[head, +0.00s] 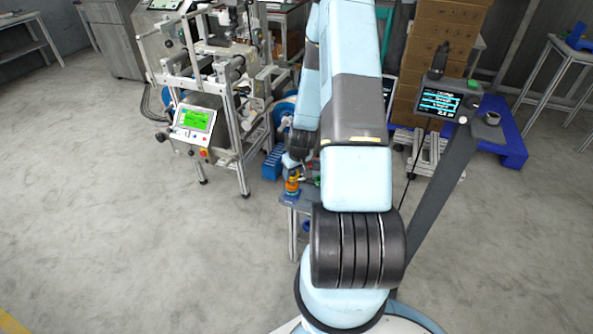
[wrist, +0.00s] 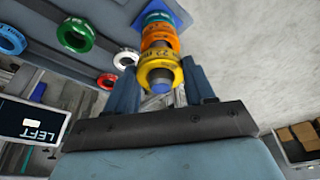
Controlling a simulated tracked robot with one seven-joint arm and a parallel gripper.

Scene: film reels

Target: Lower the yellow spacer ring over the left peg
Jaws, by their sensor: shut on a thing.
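The yellow spacer ring (wrist: 147,73), with dark print on its edge, sits between the two fingers of my gripper (wrist: 162,70) in the wrist view. My gripper is shut on it. The grey-blue tip of a peg (wrist: 160,87) shows in the ring's hole, so the ring appears to be around the peg's top end. An orange ring (wrist: 159,38) and a green ring (wrist: 158,17) are stacked beyond it, above a blue base (wrist: 180,14). In the head view the small orange stack (head: 292,186) shows under my arm, and the fingers are too small to make out.
A panel marked LEFT (wrist: 38,123) is at the lower left. A machine frame (head: 235,125) stands left of my arm.

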